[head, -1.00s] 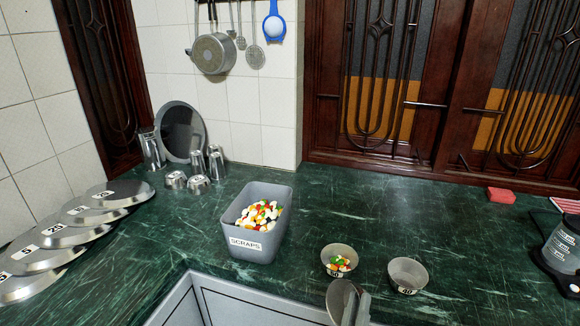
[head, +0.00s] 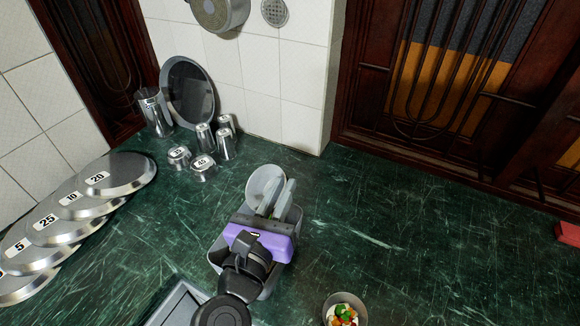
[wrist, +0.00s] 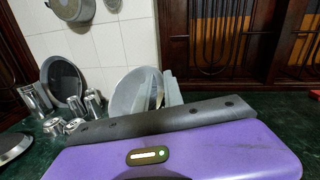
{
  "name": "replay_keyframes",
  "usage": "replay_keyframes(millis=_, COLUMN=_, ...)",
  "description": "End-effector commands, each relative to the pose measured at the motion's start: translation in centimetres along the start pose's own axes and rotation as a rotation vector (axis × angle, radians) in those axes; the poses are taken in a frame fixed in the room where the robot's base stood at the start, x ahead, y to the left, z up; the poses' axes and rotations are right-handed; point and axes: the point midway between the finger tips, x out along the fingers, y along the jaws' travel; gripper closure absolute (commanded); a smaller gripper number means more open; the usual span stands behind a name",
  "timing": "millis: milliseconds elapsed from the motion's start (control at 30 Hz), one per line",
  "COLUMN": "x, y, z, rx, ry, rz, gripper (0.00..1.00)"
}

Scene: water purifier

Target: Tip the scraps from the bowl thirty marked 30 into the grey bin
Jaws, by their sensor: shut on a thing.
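My gripper (head: 277,198) is shut on a small grey metal bowl (head: 264,184) and holds it tilted steeply over the far part of the grey bin (head: 295,222). The bowl also shows in the wrist view (wrist: 128,92), beside my fingers (wrist: 166,90). No number on this bowl is readable now, and I see no scraps on its visible face. My gripper and wrist cover most of the bin, so its contents and its SCRAPS label are hidden.
Another bowl with colourful scraps (head: 345,312) stands at the bottom edge. Numbered metal lids (head: 120,172) lie at left. Metal cups (head: 203,165) and an upright round plate (head: 188,95) stand behind.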

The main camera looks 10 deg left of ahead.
Motion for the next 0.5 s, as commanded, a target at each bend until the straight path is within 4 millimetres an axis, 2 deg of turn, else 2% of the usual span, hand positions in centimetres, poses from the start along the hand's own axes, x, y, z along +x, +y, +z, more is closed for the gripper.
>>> replay_keyframes(millis=233, x=0.5, y=-0.4, z=0.3, rx=0.111, ry=0.124, rz=0.018, gripper=1.0)
replay_keyframes(millis=500, x=1.5, y=-1.1, z=-0.3, rx=0.298, ry=0.343, rz=0.046, gripper=1.0)
